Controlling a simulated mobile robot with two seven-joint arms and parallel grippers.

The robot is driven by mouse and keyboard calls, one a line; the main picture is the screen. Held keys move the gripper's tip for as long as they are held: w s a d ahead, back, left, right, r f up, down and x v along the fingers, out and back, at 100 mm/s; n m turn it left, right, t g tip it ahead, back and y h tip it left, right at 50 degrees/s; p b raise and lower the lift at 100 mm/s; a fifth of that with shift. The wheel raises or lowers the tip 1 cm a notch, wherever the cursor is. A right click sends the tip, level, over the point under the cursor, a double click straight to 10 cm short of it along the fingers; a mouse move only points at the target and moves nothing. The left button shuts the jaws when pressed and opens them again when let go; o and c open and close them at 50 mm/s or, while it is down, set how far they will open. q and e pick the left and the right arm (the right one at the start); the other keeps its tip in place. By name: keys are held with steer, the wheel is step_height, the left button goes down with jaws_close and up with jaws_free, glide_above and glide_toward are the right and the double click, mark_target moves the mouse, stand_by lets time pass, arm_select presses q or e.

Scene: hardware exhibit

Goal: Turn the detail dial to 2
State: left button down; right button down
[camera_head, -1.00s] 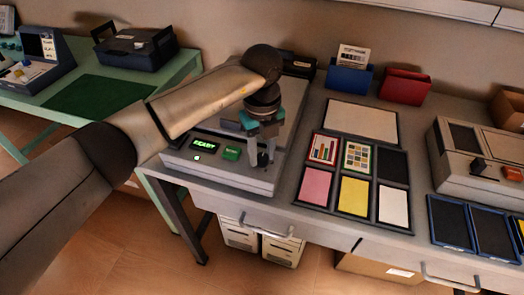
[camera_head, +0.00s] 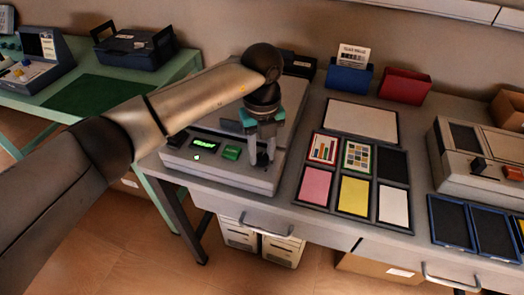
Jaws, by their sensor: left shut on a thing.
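The grey scanner-like machine (camera_head: 205,172) stands on the left part of the grey table. Its front panel has a lit display (camera_head: 206,144) with green text too blurred to read surely, a green button (camera_head: 231,153) and a small green light. My left gripper (camera_head: 262,160) points down at the right end of this panel. Its fingers are shut on a small dark dial (camera_head: 262,160), mostly hidden between the fingertips. The dial's marks and setting cannot be read. My right gripper is not in view.
A tray of coloured cards (camera_head: 334,170) lies right of the machine. Blue (camera_head: 348,79) and red (camera_head: 404,87) holders stand behind it. Another grey machine (camera_head: 484,160) is at the right. A green table (camera_head: 100,95) stands at the left.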

arm_select(q)
steer(key=m, duration=0.2)
steer(key=shift+w+m, duration=0.1)
steer(key=shift+m, duration=0.2)
steer(key=shift+m+b, duration=0.45)
steer(key=shift+m, duration=1.35)
steer(key=m+b, duration=0.1)
steer(key=m, duration=0.3)
steer(key=shift+b, duration=0.3)
steer(key=shift+m, duration=1.1)
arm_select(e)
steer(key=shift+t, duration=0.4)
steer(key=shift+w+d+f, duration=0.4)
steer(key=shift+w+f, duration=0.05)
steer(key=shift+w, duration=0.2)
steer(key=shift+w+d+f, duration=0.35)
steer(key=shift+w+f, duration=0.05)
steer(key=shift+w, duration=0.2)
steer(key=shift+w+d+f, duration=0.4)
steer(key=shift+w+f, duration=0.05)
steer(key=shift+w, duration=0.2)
arm_select(q)
steer(key=shift+r, duration=0.1)
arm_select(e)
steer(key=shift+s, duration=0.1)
arm_select(q)
steer(key=c, duration=0.5)
jaws_free()
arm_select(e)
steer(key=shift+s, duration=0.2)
